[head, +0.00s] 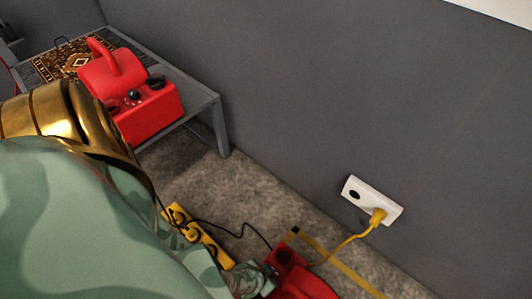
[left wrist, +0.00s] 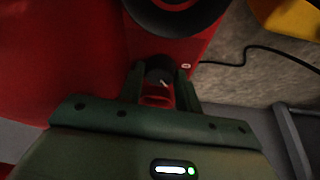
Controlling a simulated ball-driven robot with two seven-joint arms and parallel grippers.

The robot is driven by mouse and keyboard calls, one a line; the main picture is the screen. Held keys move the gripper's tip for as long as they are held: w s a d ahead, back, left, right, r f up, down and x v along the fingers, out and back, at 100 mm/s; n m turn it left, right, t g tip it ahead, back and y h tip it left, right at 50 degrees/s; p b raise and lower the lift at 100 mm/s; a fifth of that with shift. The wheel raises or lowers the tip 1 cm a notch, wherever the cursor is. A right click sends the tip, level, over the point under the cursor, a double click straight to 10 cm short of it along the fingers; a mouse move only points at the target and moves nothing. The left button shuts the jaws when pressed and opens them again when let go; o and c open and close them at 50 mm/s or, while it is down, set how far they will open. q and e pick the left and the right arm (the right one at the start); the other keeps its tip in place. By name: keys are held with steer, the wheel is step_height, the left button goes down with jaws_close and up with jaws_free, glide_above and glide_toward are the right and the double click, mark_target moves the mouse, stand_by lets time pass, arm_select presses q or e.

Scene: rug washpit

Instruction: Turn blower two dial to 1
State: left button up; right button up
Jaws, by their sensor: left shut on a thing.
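A red blower (head: 284,258) stands on the floor at the bottom of the head view, partly cut off by the edge and hidden by my left arm. In the left wrist view, my left gripper (left wrist: 160,82) is shut on a small dark dial (left wrist: 159,74) on its red body (left wrist: 200,48). A pale pointer mark shows on the dial; I cannot read its setting. Another red blower (head: 148,114) with dark knobs sits on a table at the upper left. I see no number on either blower. My right gripper is not in view.
The grey table (head: 203,97) also bears a patterned rug (head: 62,62). A yellow power strip (head: 196,236) and black cable lie on the floor between table and lower blower. A yellow cord runs to a white wall socket (head: 356,192). Grey wall closes the right side.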

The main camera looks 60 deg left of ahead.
arm_select(q)
steer(key=shift+w+d+n, duration=0.1)
steer(key=shift+w+n, duration=0.05)
steer(key=shift+n, duration=0.25)
steer(key=o, duration=1)
steer(key=shift+r, duration=0.1)
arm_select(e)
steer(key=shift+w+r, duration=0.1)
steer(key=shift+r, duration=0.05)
